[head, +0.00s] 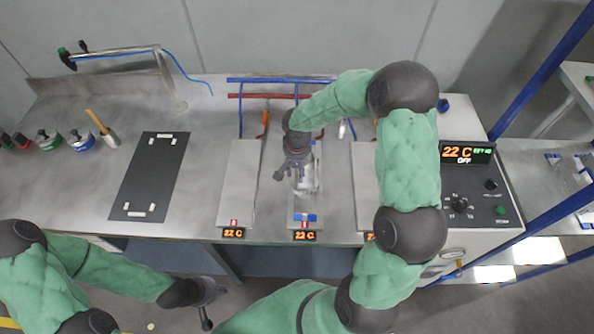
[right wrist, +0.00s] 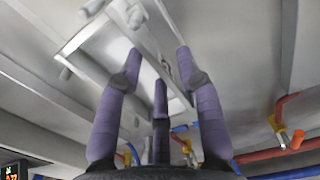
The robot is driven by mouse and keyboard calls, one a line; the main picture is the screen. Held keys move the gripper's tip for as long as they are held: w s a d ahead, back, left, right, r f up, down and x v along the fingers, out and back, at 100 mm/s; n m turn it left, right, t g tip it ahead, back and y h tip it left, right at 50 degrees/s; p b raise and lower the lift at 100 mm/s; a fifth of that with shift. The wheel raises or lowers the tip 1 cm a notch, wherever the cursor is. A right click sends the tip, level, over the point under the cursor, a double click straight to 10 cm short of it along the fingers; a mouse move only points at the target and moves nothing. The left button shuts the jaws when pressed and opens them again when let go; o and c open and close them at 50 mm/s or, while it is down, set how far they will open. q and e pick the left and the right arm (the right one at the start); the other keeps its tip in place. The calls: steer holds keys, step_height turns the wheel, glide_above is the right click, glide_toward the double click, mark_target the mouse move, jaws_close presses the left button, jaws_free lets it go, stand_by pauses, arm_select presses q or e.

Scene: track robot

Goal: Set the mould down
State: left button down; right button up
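The mould (head: 308,182) looks like a small silvery metal piece at the middle plate (head: 304,208), partly hidden by my right gripper (head: 295,172). In the right wrist view the gripper's purple fingers (right wrist: 158,70) are straight and spread apart, in front of a pale metal body with a knob. The fingers look open around or beside the mould; contact is not clear. Whether the mould fully rests on the plate is hard to see. My left gripper (head: 207,300) hangs low in front of the bench, away from the mould, with its fingers mostly hidden.
Pale plates flank the middle one, left (head: 238,185) and right (head: 364,180); displays read 22 C. A black board (head: 150,177) and a wooden-handled tool (head: 103,128) lie at left. A control box (head: 475,190) stands at right. Red and blue pipes (head: 270,81) run behind.

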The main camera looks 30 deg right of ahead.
mark_target(297, 173)
step_height(297, 173, up, 12)
steer(key=p, duration=0.2)
steer(key=shift+r, duration=0.15)
